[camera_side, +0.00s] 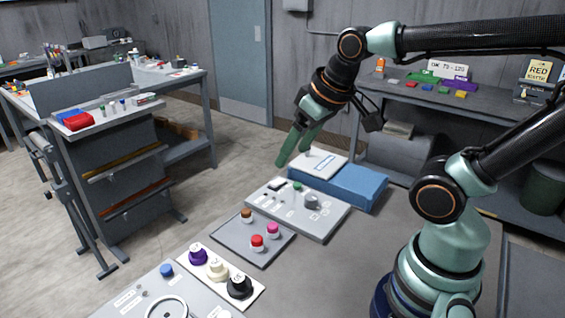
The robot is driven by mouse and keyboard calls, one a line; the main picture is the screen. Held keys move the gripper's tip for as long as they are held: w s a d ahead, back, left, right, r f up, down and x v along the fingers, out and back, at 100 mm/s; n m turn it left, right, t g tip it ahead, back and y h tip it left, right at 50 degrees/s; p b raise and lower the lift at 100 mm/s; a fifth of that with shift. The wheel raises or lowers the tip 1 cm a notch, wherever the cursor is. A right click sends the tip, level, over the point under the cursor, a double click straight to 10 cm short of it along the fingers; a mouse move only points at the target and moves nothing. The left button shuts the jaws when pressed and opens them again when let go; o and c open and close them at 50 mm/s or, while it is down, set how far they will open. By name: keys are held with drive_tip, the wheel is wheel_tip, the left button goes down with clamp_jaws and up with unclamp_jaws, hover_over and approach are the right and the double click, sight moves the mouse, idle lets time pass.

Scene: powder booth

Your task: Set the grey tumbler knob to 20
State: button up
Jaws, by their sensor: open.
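A grey knob (311,202), which looks like the tumbler knob, stands on a light grey panel (318,232) in the middle of the table. Its pointer and any numbers around it are too small to read. My gripper (292,157) has two green fingers pointing down and to the left. It is open and empty, in the air above and behind the panel as seen here. It appears apart from the grey knob, which is lower and to the right of the fingertips.
A small green knob (297,187) sits close to the grey knob. A blue box (345,185) with a white top piece stands behind the panel. In front are a darker panel (262,262) with brown, pink and red knobs, and a white plate with purple, cream and black (239,287) knobs.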

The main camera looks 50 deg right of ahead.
drive_tip(key=w+d+f+m+g, duration=0.3)
drive_tip(key=d, duration=0.3)
drive_tip(key=m+g, duration=0.2)
drive_tip(key=m, duration=0.1)
hover_over(311, 197)
wheel_tip(311, 197, down, 7)
wheel_tip(311, 197, down, 12)
drive_tip(key=shift+r, duration=0.1)
clamp_jaws()
